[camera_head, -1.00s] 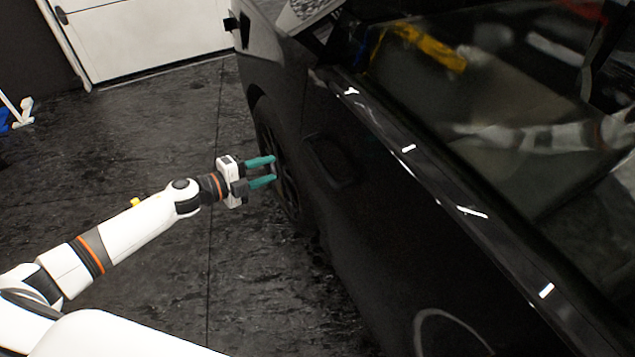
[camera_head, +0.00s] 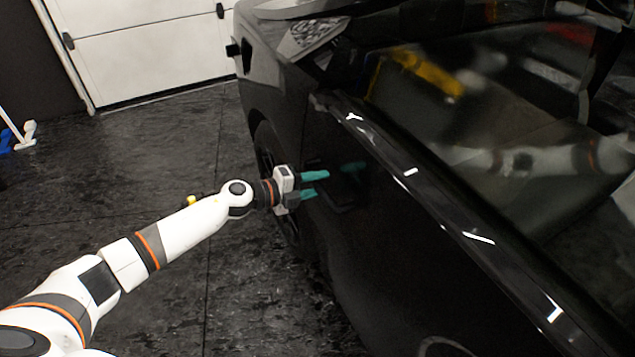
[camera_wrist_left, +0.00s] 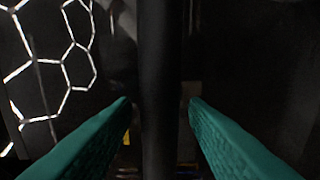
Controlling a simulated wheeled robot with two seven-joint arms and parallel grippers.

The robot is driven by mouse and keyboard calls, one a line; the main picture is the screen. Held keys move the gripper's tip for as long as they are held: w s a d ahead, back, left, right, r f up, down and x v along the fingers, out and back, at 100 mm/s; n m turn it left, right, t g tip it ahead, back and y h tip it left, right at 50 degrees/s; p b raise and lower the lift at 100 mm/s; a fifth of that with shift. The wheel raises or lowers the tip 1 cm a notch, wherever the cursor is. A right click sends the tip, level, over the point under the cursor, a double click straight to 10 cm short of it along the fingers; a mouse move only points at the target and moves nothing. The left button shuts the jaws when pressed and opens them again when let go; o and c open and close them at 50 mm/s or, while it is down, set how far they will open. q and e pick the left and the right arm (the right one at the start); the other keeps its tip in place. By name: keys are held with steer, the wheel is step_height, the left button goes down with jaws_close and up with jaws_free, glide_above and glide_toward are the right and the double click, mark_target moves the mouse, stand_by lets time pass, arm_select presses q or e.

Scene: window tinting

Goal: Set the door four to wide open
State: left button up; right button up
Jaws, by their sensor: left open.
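The black car door (camera_head: 400,265) fills the right half of the head view and looks shut, flush with the body. Its dark handle (camera_head: 347,192) sits below the window line and is hard to make out against the black paint. My left gripper (camera_head: 322,184) is open, its teal fingers pointing at the handle and close to it. In the left wrist view, a dark upright bar (camera_wrist_left: 158,90), which looks like the handle, runs between the two open fingers (camera_wrist_left: 158,105). I cannot tell whether they touch it. My right gripper is out of view.
The car's window (camera_head: 500,130) reflects my white arm. A wheel (camera_head: 268,155) is left of the door, behind my gripper. The dark floor (camera_head: 120,210) left of the car is mostly free. A white garage door (camera_head: 140,50) stands at the back.

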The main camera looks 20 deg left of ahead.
arm_select(q)
steer(key=shift+w+d, duration=0.2)
steer(key=shift+d, duration=0.05)
jaws_close()
steer(key=shift+f, duration=0.1)
steer(key=shift+a, duration=0.15)
